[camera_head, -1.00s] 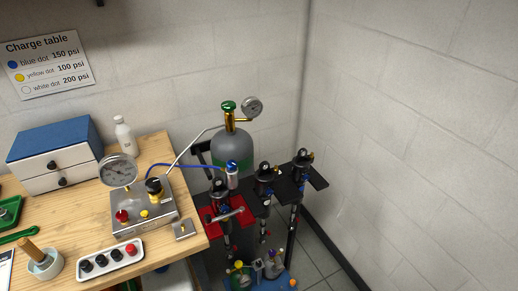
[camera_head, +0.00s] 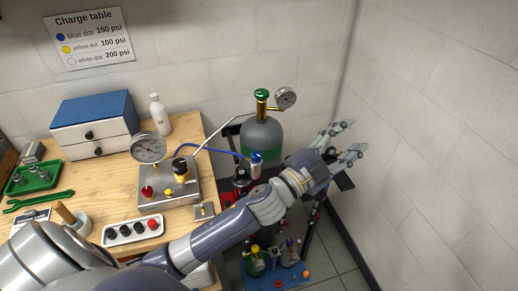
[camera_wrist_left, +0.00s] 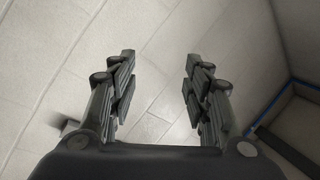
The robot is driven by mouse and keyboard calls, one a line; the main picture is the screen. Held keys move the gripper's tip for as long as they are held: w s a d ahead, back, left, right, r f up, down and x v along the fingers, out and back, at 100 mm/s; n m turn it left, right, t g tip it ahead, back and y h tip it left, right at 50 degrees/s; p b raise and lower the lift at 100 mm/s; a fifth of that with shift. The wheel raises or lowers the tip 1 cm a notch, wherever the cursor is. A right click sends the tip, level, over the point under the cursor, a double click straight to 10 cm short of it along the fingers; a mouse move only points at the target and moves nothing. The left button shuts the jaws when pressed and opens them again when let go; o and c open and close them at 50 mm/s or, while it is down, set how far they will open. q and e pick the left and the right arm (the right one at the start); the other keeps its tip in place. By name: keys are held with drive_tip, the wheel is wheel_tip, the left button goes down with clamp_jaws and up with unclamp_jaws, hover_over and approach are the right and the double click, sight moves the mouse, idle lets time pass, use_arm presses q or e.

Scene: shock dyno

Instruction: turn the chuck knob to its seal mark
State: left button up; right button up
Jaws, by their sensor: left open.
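The chuck (camera_head: 255,170), a small silver cylinder, stands at the end of the blue hose. Its blue knob (camera_head: 257,156) is on top, in front of the gas bottle (camera_head: 262,137). Any seal mark is too small to make out. My left gripper (camera_head: 351,138) is open and empty, to the right of the chuck and well apart from it, in front of the wall corner. In the left wrist view its two fingers (camera_wrist_left: 160,60) are spread with only pale wall blocks between them. My left forearm hides part of the shock stands. My right gripper is not in view.
The wooden bench holds a steel gauge box (camera_head: 170,187), a tray of knobs (camera_head: 132,230), a blue-topped drawer box (camera_head: 93,125) and a white bottle (camera_head: 160,115). The wall at right (camera_head: 440,120) is close.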

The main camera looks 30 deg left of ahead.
use_arm(q)
drive_tip(key=s+d+r+m+g+h, duration=0.2)
drive_tip(key=d+r+m+g+h, duration=0.3)
drive_tip(key=d+r+m+h, duration=0.35)
drive_tip(key=s+d+f+m+g+h, duration=0.1)
drive_tip(key=s+d+m+g+h, duration=0.2)
drive_tip(key=m, duration=0.4)
drive_tip(key=m+g+y, duration=0.9)
drive_tip(key=g+y, duration=0.2)
drive_tip(key=y, duration=1)
hover_over(257, 154)
wheel_tip(257, 154, down, 7)
drive_tip(key=shift+h, duration=0.25)
wheel_tip(257, 154, down, 10)
drive_tip(key=p, duration=0.3)
drive_tip(key=shift+s+f+p, duration=0.1)
drive_tip(key=shift+s+p, duration=0.05)
drive_tip(key=shift+p, duration=0.2)
drive_tip(key=shift+f, duration=0.35)
